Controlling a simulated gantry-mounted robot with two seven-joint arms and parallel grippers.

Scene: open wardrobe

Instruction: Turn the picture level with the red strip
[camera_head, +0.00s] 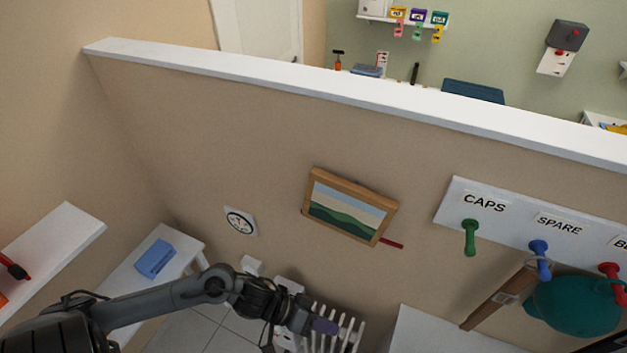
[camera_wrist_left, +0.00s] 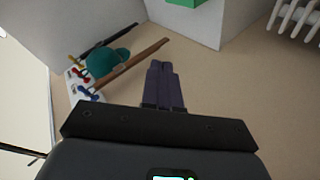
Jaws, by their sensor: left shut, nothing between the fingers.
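The picture (camera_head: 347,209), a wooden frame around a green landscape, hangs on the beige wall in the head view. It looks tilted, its right side lower than the line of the red strip. The red strip (camera_head: 393,244) shows at the frame's lower right; most of it is hidden behind the picture. My left gripper (camera_head: 324,326) is below the picture and apart from it, near the white radiator. Its fingers (camera_wrist_left: 164,84) are together and empty in the left wrist view. The picture is not in that view. My right gripper is in neither view.
A rail with green, blue and red pegs (camera_head: 505,218) is right of the picture, with a teal cap (camera_head: 572,306) and a wooden bar (camera_head: 497,297) below it. A dial (camera_head: 240,221) is on the wall to the left. The radiator (camera_head: 341,333) stands below.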

